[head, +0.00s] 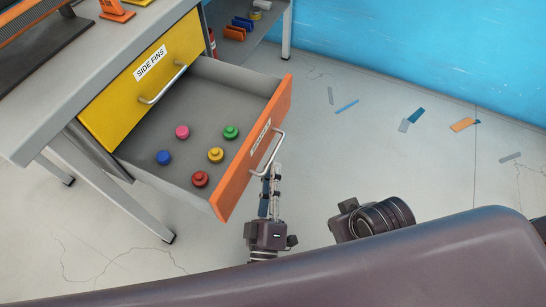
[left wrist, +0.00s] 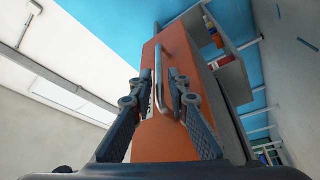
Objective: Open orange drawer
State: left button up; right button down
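The orange drawer (head: 237,166) is pulled out from under the grey workbench, its inside exposed. It holds several knobbed pieces: pink (head: 182,132), green (head: 231,132), blue (head: 164,158), yellow (head: 215,155) and red (head: 200,179). Its metal handle (head: 275,152) is on the orange front, beside a white label. My left gripper (head: 273,172) is at the handle's lower end. In the left wrist view, the fingers (left wrist: 160,76) are apart, with the handle (left wrist: 172,60) running between them, close to the right finger. My right wrist shows at lower right, but its fingers are hidden.
A closed yellow drawer (head: 146,83) labelled SIDE FINS is above the orange one. The workbench (head: 95,60) is at the left. A low shelf (head: 262,25) with coloured items is behind. Flat scraps (head: 462,125) lie on the otherwise open floor at right, before a blue wall.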

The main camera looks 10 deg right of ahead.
pick_arm(q)
jog(key=v, duration=0.6)
jog(key=shift+s, duration=0.35)
jog(key=shift+a+f, duration=0.1)
jog(key=shift+a, duration=0.05)
